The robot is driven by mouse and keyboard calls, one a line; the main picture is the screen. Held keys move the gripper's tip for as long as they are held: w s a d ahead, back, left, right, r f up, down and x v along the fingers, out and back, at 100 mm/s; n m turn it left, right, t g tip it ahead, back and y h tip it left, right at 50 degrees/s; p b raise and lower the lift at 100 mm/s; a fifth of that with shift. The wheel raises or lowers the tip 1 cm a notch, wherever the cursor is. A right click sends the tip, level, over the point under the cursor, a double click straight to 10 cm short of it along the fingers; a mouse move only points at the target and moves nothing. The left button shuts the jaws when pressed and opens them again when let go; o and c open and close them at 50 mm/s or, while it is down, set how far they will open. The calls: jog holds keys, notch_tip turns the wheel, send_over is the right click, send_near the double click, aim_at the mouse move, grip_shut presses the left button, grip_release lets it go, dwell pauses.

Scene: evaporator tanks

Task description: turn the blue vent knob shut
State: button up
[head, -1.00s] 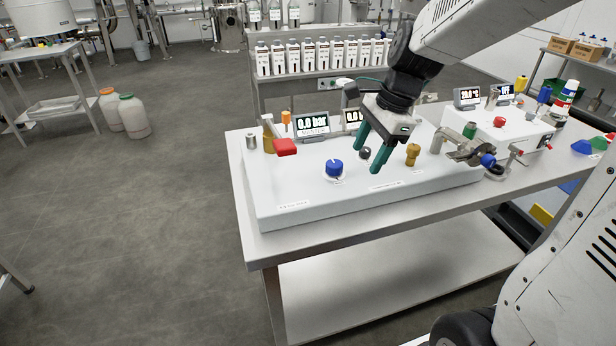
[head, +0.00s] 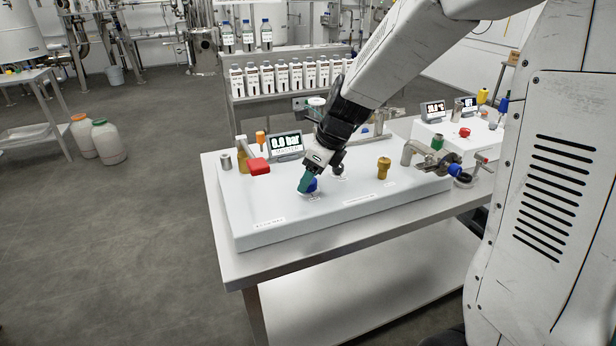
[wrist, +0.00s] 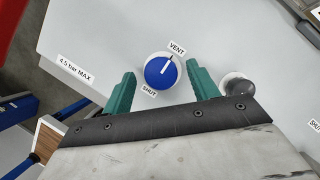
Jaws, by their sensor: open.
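The blue vent knob (wrist: 160,72) sits on the white panel between the labels VENT and SHUT. Its white pointer line is turned toward the VENT label (wrist: 177,47). The SHUT label (wrist: 149,91) is on the side nearer my gripper. In the head view the knob (head: 311,186) is partly hidden behind my gripper (head: 304,184). In the wrist view my gripper (wrist: 158,88) is open, with one green finger on each side of the knob's near part. I cannot tell whether the fingers touch it.
A dark grey round knob (wrist: 238,86) stands close beside the right finger. A red handle (head: 259,166) and a display reading 0.0 bar (head: 285,146) are behind to the left. A brass knob (head: 384,168) is to the right. The panel's front left is clear.

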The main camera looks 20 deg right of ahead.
jog(key=shift+f, duration=0.3)
